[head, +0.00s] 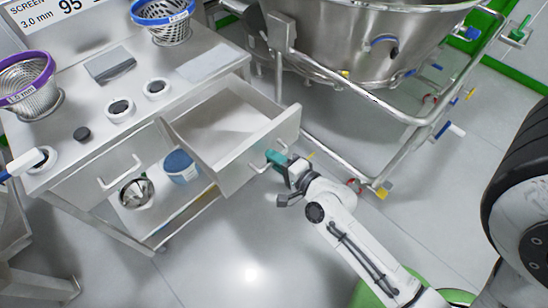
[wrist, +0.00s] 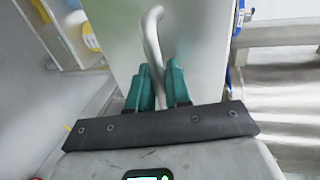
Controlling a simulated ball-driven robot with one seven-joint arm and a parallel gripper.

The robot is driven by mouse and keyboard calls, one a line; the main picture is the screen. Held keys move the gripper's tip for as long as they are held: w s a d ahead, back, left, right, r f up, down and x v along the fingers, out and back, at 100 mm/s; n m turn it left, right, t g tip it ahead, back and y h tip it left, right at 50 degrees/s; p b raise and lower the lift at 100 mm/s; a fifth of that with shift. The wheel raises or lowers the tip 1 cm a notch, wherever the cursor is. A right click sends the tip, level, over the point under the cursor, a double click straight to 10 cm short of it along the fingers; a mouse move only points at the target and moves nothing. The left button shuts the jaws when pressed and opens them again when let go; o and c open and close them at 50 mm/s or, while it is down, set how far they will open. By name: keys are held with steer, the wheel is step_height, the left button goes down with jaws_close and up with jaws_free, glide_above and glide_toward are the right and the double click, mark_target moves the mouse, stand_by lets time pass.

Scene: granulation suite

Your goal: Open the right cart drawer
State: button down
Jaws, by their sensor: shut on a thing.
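The right cart drawer (head: 222,128) is pulled well out from the steel cart, and its inside is bare. Its front panel faces my arm and carries a bar handle (head: 257,167). My gripper (head: 276,160), with green fingers, is at this handle. In the wrist view my gripper (wrist: 160,85) is shut on the handle (wrist: 152,40), which rises between the fingers in front of the drawer's front panel (wrist: 190,40). The fingers hide the lower part of the handle. The left drawer (head: 95,180) is shut.
The cart top (head: 130,135) holds sieve baskets, several small round items and a dark flat plate. A blue-lidded tub (head: 180,166) and a steel pot (head: 136,192) sit on the lower shelf. A large steel vessel (head: 350,45) on a tubular frame stands right of the drawer. Floor in front is clear.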

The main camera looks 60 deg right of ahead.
steer(key=c, duration=1.3)
jaws_free()
steer(key=shift+o, duration=0.2)
steer(key=b+v, duration=0.1)
steer(key=v, duration=1)
steer(key=shift+w+a, duration=0.1)
steer(key=shift+w, duration=0.1)
steer(key=w+a+f+n+g+y+p, duration=0.3)
steer(key=a+n+g+y, duration=0.4)
steer(key=n, duration=0.6)
steer(key=s+n+g+h, duration=0.1)
steer(key=n+g, duration=0.1)
steer(key=s+r+n+g+h, duration=0.1)
steer(key=s+n+g, duration=0.1)
steer(key=n, duration=0.1)
steer(key=s+n+g+h, duration=0.1)
steer(key=s+n+g, duration=0.1)
steer(key=g, duration=0.1)
steer(key=shift+a+r+n+p, duration=0.35)
steer(key=shift+r+n+p, duration=0.05)
